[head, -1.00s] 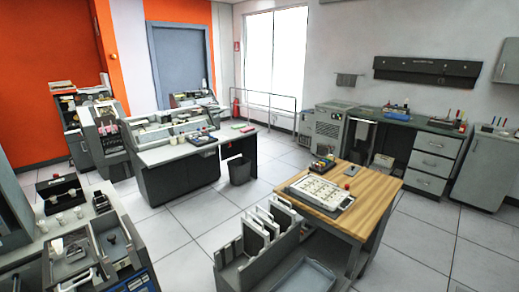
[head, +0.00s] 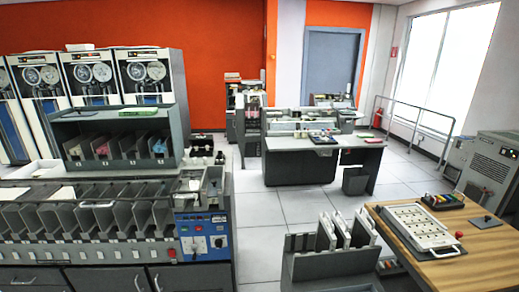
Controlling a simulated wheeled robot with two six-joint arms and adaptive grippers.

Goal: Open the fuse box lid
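I cannot make out a fuse box or its lid for certain in the head view. A blue control panel (head: 204,237) with dials and switches is on the front of a long grey card machine (head: 95,222) at the lower left. Neither of my grippers is in view.
Tall tape cabinets (head: 92,75) stand at the left against the orange wall. A grey desk (head: 300,160) is in the middle, with a dark bin (head: 356,181) beside it. A wooden table (head: 440,262) with a white tray (head: 410,228) is at the right. Open tiled floor (head: 265,225) lies between.

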